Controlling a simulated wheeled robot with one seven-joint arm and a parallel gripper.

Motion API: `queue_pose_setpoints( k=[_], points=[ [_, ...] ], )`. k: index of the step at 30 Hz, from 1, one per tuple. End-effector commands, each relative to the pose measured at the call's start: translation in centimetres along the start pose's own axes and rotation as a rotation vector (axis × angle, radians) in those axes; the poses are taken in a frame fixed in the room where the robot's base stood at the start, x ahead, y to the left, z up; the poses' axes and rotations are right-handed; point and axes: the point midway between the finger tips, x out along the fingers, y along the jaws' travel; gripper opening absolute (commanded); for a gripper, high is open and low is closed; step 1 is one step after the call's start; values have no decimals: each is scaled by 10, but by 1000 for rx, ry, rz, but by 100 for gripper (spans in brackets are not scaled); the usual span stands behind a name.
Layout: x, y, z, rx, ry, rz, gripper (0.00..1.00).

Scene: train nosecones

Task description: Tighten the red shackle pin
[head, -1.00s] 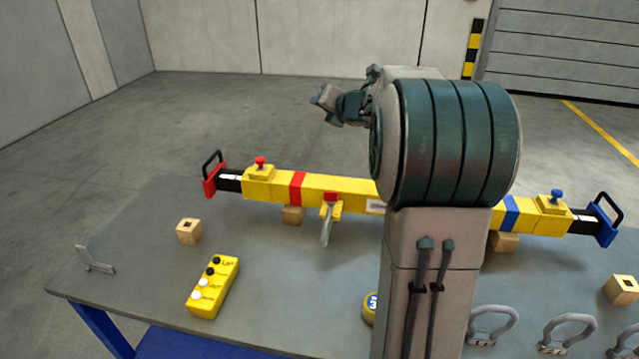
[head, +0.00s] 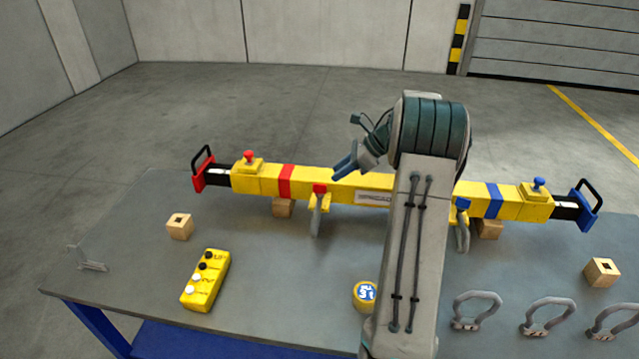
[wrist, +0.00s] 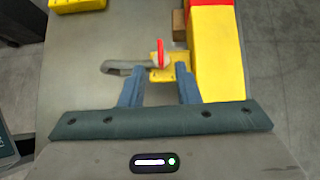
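The red shackle pin (head: 319,188) sits at the yellow lug on the front side of the yellow spreader beam (head: 340,188). A grey shackle (head: 316,220) hangs from that lug. In the wrist view the red pin (wrist: 160,52) stands up as a thin red bar, beyond the fingertips and roughly centred between them. The grey shackle (wrist: 130,67) extends to its left. My gripper (head: 343,168) is open and empty, above the beam and to the right of the pin. Its two blue fingers also show apart in the wrist view (wrist: 158,88).
A second shackle (head: 462,235) with a blue pin hangs right of my arm. A yellow control box (head: 206,281), wooden blocks (head: 180,227), a round yellow tape (head: 365,294) and loose shackles (head: 477,310) lie on the grey table (head: 130,245).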

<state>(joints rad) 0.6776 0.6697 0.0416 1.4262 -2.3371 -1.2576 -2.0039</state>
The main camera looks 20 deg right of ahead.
Motion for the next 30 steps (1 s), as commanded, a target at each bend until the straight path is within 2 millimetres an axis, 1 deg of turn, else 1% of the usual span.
queue_pose_setpoints(
  k=[1, 6, 9, 12, 15, 18, 25, 28, 30],
  points=[
    [11, 1, 2, 1, -1, 4, 29],
    [46, 1, 2, 1, -1, 3, 29],
    [62, 0, 2, 2, -1, 1, 29],
    [73, 0, 1, 2, -1, 0, 29],
    [80, 0, 1, 1, -1, 0, 29],
    [83, 0, 1, 1, -1, -2, 29],
    [83, 0, 1, 1, 0, -2, 29],
    [83, 0, 1, 1, 0, -2, 1],
    [83, 0, 1, 1, 0, -2, 0]
  ],
)
